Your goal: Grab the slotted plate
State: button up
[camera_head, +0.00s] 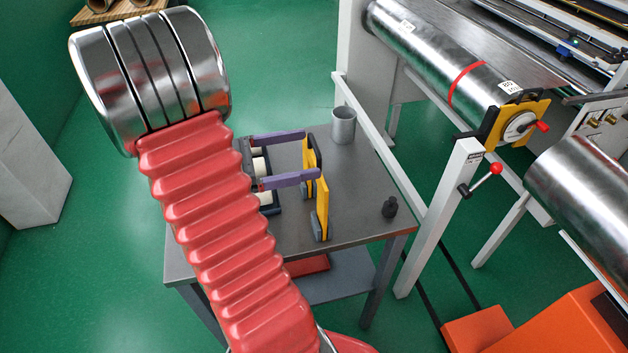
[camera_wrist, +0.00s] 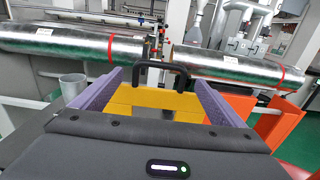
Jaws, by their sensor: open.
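The slotted plate looks to be the yellow piece (camera_head: 321,208) standing upright on the grey table, seen almost edge-on in the head view, with dark feet at its base. In the wrist view it shows as yellow bars (camera_wrist: 155,114) between my purple fingers, with a black handle (camera_wrist: 162,66) above them. My gripper (camera_head: 311,155) is open, its two purple fingers apart and reaching right to the yellow parts. It also shows in the wrist view (camera_wrist: 153,80). I cannot tell whether the fingers touch the plate. Part of the plate is hidden behind the near finger.
A grey metal cup (camera_head: 343,128) stands on the table (camera_head: 350,200) beyond the plate, and a small black weight (camera_head: 390,208) sits near the right edge. A white rail (camera_head: 385,165) runs along the table's far side. Large foil rolls (camera_head: 440,55) lie to the right.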

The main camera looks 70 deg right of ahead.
jog(key=shift+x, duration=1.15)
jog(key=x, duration=0.5)
jog(key=shift+d+f, duration=0.1)
jog(key=shift+c, duration=0.3)
jog(key=c, duration=2.1)
